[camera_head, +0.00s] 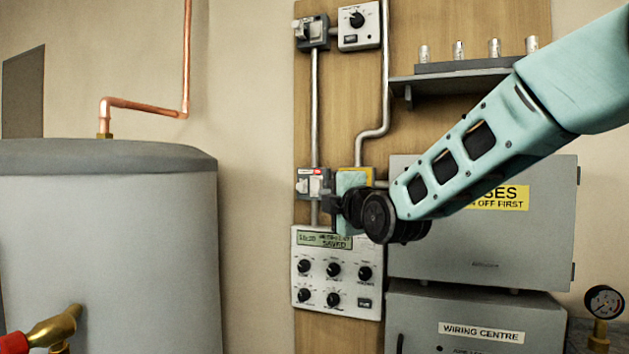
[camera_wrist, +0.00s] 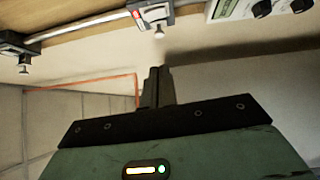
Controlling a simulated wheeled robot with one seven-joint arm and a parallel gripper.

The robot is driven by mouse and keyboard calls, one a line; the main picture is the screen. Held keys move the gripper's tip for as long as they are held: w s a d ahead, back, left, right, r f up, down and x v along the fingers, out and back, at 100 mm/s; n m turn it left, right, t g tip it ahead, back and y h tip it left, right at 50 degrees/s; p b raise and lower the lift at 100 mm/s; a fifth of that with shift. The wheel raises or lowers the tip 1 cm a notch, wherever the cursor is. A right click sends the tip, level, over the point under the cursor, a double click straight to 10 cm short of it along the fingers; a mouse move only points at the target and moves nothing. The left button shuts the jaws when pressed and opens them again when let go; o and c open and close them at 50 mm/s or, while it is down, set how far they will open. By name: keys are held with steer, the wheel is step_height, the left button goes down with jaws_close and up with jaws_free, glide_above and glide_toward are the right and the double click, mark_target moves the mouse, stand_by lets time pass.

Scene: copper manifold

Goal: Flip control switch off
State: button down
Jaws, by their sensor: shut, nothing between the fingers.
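Two grey switch boxes sit on the wooden board. The lower switch (camera_head: 314,183) has a red label and a pale lever; the upper switch (camera_head: 312,31) is near the board's top. I cannot read which is the control switch. In the wrist view the red-labelled switch (camera_wrist: 150,14) has a small lever sticking out from the board, and the other switch (camera_wrist: 18,44) is at far left. My gripper (camera_head: 331,204) is just right of and slightly below the lower switch. Its fingers (camera_wrist: 155,82) are shut and empty, and look apart from the lever in the wrist view.
A controller panel (camera_head: 336,272) with knobs and a display is just below my gripper. Grey cabinets (camera_head: 485,250) and a shelf (camera_head: 465,75) with glass fuses are to the right. A dial box (camera_head: 358,24) is above. A large grey tank (camera_head: 105,245) stands left.

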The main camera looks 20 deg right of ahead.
steer(key=shift+w+d+r+n, duration=0.15)
steer(key=shift+d+r+n, duration=0.15)
steer(key=shift+r, duration=0.2)
steer(key=p, duration=0.6)
glide_toward(316, 181)
steer(key=w+a, duration=0.3)
steer(key=a, duration=0.2)
steer(key=w+d+p, duration=0.1)
steer(key=w+r+p, duration=0.1)
steer(key=shift+w+d, duration=0.35)
steer(key=shift+d, duration=0.05)
steer(key=shift+w+d+f+p, duration=0.1)
steer(key=shift+w+d+p, duration=0.2)
steer(key=shift+w+p, duration=0.15)
steer(key=shift+w+f+b, duration=0.1)
steer(key=shift+b, duration=0.25)
